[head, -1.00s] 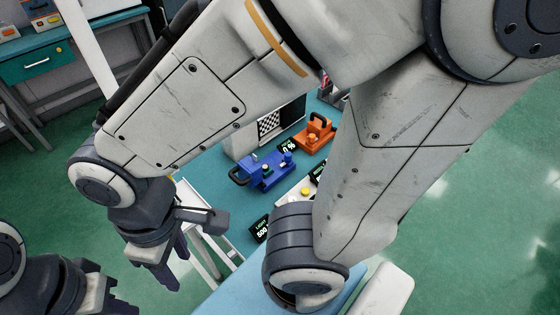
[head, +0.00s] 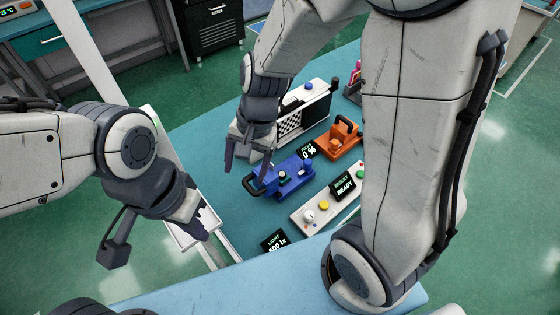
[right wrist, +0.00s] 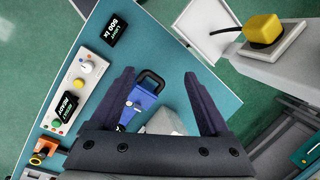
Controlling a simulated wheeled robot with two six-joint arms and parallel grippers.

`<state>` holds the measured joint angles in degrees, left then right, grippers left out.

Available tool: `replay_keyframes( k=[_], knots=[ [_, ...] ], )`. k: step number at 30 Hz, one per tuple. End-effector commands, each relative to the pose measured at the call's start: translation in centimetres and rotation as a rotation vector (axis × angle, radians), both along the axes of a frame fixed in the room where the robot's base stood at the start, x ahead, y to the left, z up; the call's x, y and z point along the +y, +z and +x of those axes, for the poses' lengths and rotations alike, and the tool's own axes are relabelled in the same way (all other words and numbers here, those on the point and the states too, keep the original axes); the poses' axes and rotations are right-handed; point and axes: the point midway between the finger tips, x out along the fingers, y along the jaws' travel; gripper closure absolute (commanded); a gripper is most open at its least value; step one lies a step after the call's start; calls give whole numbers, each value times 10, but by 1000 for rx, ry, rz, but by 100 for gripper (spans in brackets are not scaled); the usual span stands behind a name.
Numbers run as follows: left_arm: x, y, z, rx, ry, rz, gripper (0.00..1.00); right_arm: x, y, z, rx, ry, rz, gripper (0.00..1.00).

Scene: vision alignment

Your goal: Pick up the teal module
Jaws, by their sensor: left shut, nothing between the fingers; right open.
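I see no module that is clearly teal. A blue module (head: 282,183) with a black handle sits on the blue-teal table, and it also shows between the fingers in the right wrist view (right wrist: 138,105). My right gripper (head: 248,158) is open and empty, above the table at the handle end of the blue module. Its two fingers (right wrist: 160,95) stand wide apart in the right wrist view. My left gripper (head: 203,226) is shut and empty, over the white tray (head: 181,238) at the table's left edge, and hides part of that tray.
An orange module (head: 342,139) stands behind the blue one. A white control panel (head: 318,208) with a READY display lies in front. A white box with a checkerboard (head: 289,125) stands behind. A LIGHT display (head: 273,243) is near the front edge. Bare table lies left of the right gripper.

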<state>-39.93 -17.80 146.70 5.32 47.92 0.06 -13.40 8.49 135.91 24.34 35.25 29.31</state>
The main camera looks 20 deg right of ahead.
Motion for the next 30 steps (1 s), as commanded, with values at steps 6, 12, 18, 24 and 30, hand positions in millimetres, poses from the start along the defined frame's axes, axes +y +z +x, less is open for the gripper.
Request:
replay_keyframes(
  k=[6,12,18,24,30],
  knots=[
    [0,0,0,0,0,0,100,-90,-76,77,159,-893,51,20],
    [0,-1,0,0,0,0,100,-142,-116,94,225,-1299,70,20],
    [0,-10,0,0,0,0,100,-143,-148,97,236,-1358,72,20],
    [0,-17,0,0,-1,0,100,-136,-169,100,234,-1353,72,20],
    [0,-24,0,0,-1,0,100,-133,-189,99,235,-1352,71,20]
  ],
)
